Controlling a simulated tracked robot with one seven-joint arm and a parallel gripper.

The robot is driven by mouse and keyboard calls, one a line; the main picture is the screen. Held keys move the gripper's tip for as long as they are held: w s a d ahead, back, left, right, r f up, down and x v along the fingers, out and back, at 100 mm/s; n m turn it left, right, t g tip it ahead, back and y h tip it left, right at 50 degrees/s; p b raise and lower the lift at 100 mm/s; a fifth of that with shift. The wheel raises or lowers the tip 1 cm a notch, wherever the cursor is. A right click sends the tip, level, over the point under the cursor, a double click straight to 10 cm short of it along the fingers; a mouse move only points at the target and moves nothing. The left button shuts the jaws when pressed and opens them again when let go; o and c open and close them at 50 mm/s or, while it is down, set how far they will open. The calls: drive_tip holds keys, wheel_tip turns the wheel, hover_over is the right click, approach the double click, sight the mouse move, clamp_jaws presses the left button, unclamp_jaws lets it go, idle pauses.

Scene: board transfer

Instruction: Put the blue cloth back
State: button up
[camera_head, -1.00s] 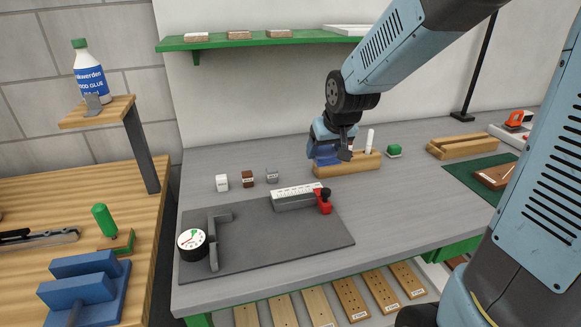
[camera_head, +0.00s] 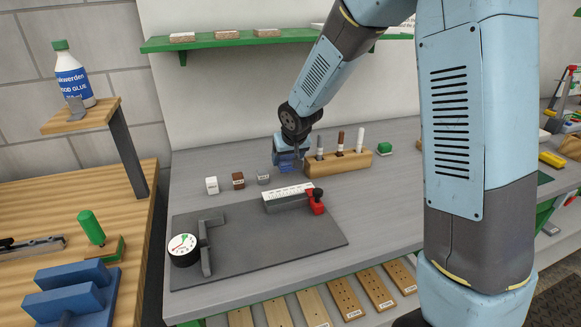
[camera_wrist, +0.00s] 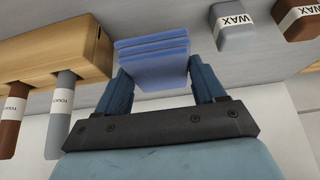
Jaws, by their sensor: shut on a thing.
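The blue cloth (camera_wrist: 152,62) is a folded, layered stack between the two fingers of my gripper (camera_wrist: 158,85) in the wrist view. In the head view my gripper (camera_head: 290,160) is at the back of the grey bench, and the blue cloth (camera_head: 289,167) shows just below it. The cloth is left of the wooden holder (camera_head: 350,162), which holds several marker-like sticks, and right of the small wax blocks. The gripper is shut on the cloth. I cannot tell whether the cloth touches the bench.
Wax blocks in white (camera_head: 211,185), brown (camera_head: 238,180) and grey (camera_head: 263,178) stand left of the cloth. A dark mat (camera_head: 260,250) with a fence and a dial gauge (camera_head: 183,249) lies in front. A green block (camera_head: 374,148) sits behind the holder's right end.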

drive_tip(key=shift+w+a+f, duration=0.2)
drive_tip(key=shift+w+f, duration=0.1)
drive_tip(key=shift+f, duration=1.65)
drive_tip(key=shift+f, duration=0.1)
drive_tip(key=o, duration=1)
drive_tip(key=v, duration=1.2)
drive_tip(key=s+d+r+m+h, duration=0.1)
drive_tip(key=s+d+r+m, duration=0.1)
drive_tip(key=s+d+r, duration=1)
drive_tip(key=s+d, duration=0.3)
drive_tip(key=s, duration=0.4)
drive_tip(key=s+d+r+m, duration=0.1)
drive_tip(key=s+d, duration=0.4)
drive_tip(key=s, duration=0.3)
drive_tip(key=shift+s+r+h, duration=0.15)
drive_tip(key=shift+r+h, duration=0.15)
drive_tip(key=shift+r, duration=0.1)
